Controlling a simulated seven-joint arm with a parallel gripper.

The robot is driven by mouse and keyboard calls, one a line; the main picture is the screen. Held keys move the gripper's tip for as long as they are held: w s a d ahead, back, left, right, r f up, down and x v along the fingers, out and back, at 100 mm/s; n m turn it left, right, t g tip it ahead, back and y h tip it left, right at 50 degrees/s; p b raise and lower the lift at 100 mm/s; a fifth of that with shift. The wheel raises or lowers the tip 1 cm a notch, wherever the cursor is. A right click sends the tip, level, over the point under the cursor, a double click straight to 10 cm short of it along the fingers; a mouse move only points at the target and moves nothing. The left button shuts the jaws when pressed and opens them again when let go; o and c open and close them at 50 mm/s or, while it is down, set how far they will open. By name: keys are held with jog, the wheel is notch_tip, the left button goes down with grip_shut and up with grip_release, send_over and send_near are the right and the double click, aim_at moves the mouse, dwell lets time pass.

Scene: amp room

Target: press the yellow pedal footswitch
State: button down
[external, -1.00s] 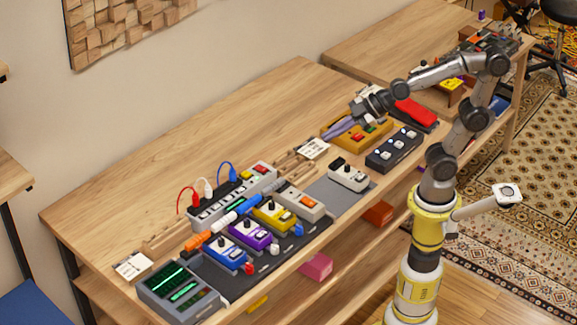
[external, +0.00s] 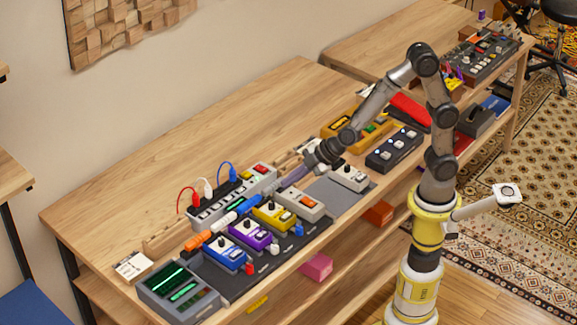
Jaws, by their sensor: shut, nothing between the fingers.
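The yellow pedal (external: 273,215) sits on the dark pedalboard (external: 243,284), between the purple pedal (external: 250,234) and the cream pedal (external: 300,204). Its footswitch is too small to make out clearly. My gripper (external: 272,188) is shut and empty. In the picture its tip shows just above the yellow and cream pedals, near the power strip's right end. I cannot tell how high it is above the board.
The power strip (external: 210,212) with red, white and blue plugs stands behind the pedals. A blue pedal (external: 226,252) and a grey metered unit (external: 178,292) are on the left. A white pedal (external: 351,177) stands on the right. The table's back area (external: 180,165) is clear.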

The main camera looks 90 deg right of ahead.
aim_at(291, 214)
jog(key=shift+f, duration=4.4)
jog(key=shift+f, duration=0.45)
jog(key=shift+f, duration=0.5)
jog(key=shift+r, duration=0.9)
jog(key=shift+r, duration=2.5)
